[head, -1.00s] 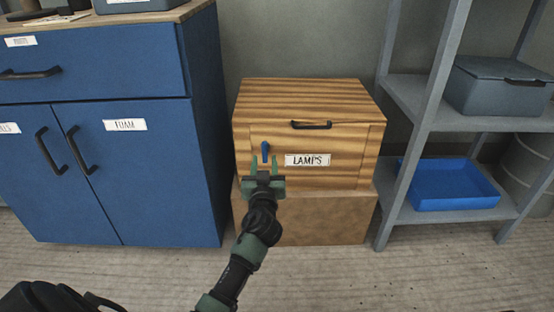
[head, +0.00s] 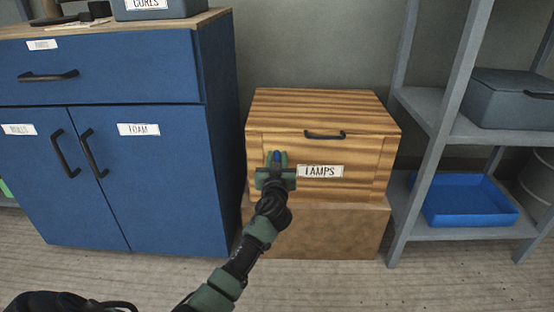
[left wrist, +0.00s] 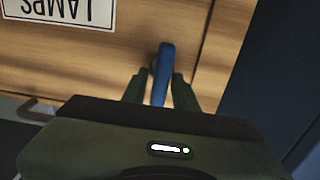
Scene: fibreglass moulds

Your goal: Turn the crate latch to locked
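The wooden crate (head: 365,155) with a striped grain and a LAMPS label (head: 321,171) stands against the wall. Its blue latch (head: 277,155) is on the front face, left of the label, and looks roughly upright. My left gripper (head: 276,159) is at the crate front with its fingers on either side of the latch. In the left wrist view the blue latch (left wrist: 164,72) stands between the two green fingers of the left gripper (left wrist: 160,80). Narrow gaps seem to show beside it, so the fingers look open. The gripper partly hides the latch in the head view. My right gripper is out of view.
The crate rests on a brown box (head: 330,228). A blue cabinet (head: 170,185) stands close on the left. A grey shelf rack (head: 425,185) with a blue tray (head: 468,205) stands on the right. The crate has a dark handle (head: 324,135).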

